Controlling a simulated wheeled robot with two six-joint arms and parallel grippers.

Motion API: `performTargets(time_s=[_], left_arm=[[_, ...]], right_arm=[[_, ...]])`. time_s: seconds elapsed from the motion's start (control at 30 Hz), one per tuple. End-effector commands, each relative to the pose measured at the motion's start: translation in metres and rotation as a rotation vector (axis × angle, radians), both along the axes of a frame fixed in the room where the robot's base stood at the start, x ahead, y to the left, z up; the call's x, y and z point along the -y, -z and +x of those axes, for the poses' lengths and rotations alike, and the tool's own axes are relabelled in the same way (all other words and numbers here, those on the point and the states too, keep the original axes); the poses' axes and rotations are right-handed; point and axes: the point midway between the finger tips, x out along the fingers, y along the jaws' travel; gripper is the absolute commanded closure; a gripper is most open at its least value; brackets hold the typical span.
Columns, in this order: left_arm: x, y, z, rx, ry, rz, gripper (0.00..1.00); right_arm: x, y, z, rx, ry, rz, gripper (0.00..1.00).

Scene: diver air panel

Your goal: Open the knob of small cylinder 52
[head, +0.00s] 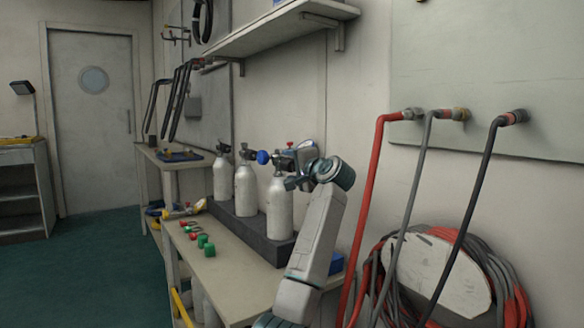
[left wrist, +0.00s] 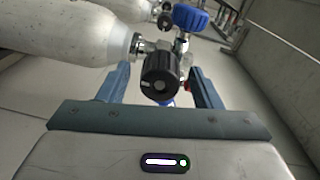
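Three small white cylinders stand in a row in a dark holder (head: 226,218): a left one (head: 222,178), a middle one (head: 245,190) and a right one (head: 279,208). I cannot read any number on them. My left gripper (head: 292,181) is at the valve of the right cylinder. In the left wrist view, a black knob (left wrist: 160,74) on a white cylinder's (left wrist: 75,35) valve lies between my two fingers. Gaps show on both sides of it, so the gripper is open around the knob. A blue knob (left wrist: 190,17) shows beyond it. My right gripper is out of view.
The holder stands on a bench (head: 225,272) with green fittings (head: 208,249) near its front edge. A shelf (head: 275,30) is above. Red, grey and black hoses (head: 368,190) hang at the right, with a coiled bundle (head: 510,290) below. Open floor (head: 90,270) is at the left.

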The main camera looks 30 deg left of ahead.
Motion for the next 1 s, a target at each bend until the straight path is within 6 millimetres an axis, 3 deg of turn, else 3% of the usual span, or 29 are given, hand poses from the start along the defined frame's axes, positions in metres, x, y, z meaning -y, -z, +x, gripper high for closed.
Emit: performTargets(time_s=[0.27, 0.73, 1.0], left_arm=[[0.005, -0.001, -0.002, 0.001, 0.002, 0.001, 0.41], [0.082, -0.004, -0.038, 0.001, 0.003, -0.001, 0.41], [0.097, -0.004, -0.047, 0.0, 0.0, 0.0, 0.41]], right_arm=[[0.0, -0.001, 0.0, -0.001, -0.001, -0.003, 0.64], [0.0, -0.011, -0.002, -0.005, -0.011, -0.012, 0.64], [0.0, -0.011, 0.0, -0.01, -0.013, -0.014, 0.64]])
